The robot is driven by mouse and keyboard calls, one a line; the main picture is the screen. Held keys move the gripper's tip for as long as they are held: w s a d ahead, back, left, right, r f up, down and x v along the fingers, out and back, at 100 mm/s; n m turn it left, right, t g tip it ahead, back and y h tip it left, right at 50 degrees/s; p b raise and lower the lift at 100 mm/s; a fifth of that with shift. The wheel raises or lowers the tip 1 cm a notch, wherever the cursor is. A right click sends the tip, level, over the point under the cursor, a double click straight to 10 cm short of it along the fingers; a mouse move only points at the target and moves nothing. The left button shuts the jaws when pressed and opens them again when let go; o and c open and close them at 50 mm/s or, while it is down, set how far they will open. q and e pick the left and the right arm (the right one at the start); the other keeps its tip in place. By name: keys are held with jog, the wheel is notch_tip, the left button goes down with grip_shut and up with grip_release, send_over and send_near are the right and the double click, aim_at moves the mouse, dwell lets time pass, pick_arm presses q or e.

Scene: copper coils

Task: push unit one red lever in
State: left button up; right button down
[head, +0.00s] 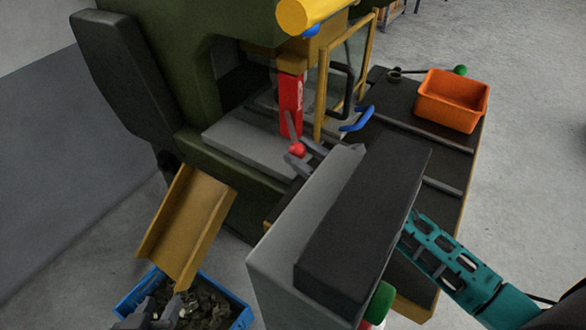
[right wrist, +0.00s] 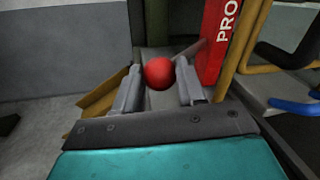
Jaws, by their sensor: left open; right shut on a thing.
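The red lever's round knob (head: 297,149) stands in front of the machine's grey plate, beside an upright red panel. Its rod rises behind it toward the panel. My right gripper (head: 304,157) is shut on the lever at the knob. In the right wrist view the knob (right wrist: 159,73) sits between the two grey fingers (right wrist: 160,88), and it hides part of the rod. My left gripper (head: 158,312) is open at the bottom left, low over a blue bin and far from the lever. Its fingertips are partly lost against the dark contents.
A large grey box with a black face (head: 362,225) stands in the foreground, hiding much of my right arm. A yellow chute (head: 187,222) slopes to the blue bin (head: 234,298) of scrap. A blue handle (head: 357,119) and an orange bin (head: 452,101) lie right of the lever.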

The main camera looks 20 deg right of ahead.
jog(key=shift+w+d, duration=0.2)
jog(key=shift+d, duration=0.2)
jog(key=c, duration=0.7)
grip_release()
jog(key=shift+s, duration=0.15)
jog(key=b+v, duration=0.1)
jog(key=v, duration=1)
jog(key=shift+s+f+b, duration=0.1)
jog(key=shift+s+b, duration=0.1)
jog(key=shift+b, duration=0.15)
jog(key=shift+s+d, duration=0.3)
jog(key=shift+s, duration=0.2)
